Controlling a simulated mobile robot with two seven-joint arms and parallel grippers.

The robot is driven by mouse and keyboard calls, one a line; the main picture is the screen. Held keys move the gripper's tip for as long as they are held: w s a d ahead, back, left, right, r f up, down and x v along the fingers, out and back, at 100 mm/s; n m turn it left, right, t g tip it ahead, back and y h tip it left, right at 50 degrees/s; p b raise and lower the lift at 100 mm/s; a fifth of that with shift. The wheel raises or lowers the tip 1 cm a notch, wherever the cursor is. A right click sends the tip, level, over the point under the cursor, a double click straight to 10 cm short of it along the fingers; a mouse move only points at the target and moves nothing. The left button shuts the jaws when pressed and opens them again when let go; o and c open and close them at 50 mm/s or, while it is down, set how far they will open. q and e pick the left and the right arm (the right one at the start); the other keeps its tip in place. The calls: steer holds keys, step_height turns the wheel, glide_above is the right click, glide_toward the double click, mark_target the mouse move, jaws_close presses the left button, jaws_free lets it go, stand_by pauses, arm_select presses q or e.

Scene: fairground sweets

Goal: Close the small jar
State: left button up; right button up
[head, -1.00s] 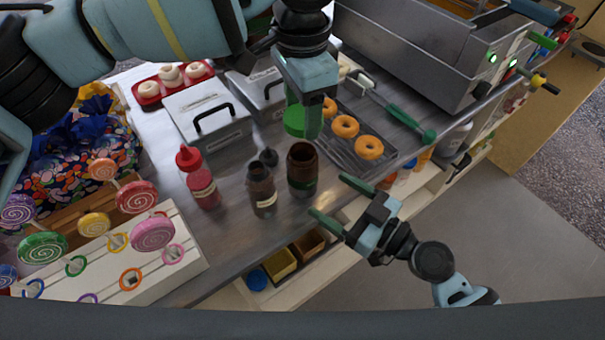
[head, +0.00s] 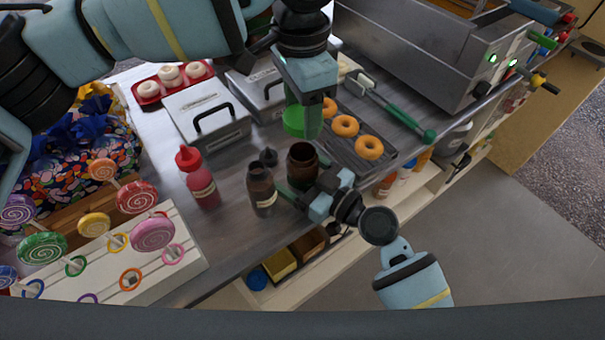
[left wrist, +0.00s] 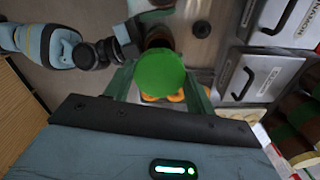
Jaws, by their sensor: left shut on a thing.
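The small jar (head: 302,160) is dark brown and stands upright and open on the metal counter. In the left wrist view the jar (left wrist: 158,38) is partly hidden behind the green lid (left wrist: 162,72). My left gripper (head: 303,125) is shut on the lid and holds it above and behind the jar's mouth in the head view, apart from it. My right gripper (head: 300,190) is low at the jar's front right.
A brown labelled bottle (head: 262,192) stands close left of the jar, with a small black cap (head: 268,157) behind it. A red squeeze bottle (head: 198,180) is farther left. Doughnuts lie on a rack (head: 382,170) to the right. The counter's front edge is near.

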steer(key=c, duration=1.5)
arm_select(q)
glide_above(301, 152)
steer(key=shift+f, duration=2.5)
steer(key=shift+f, duration=0.9)
steer(key=shift+f, duration=0.55)
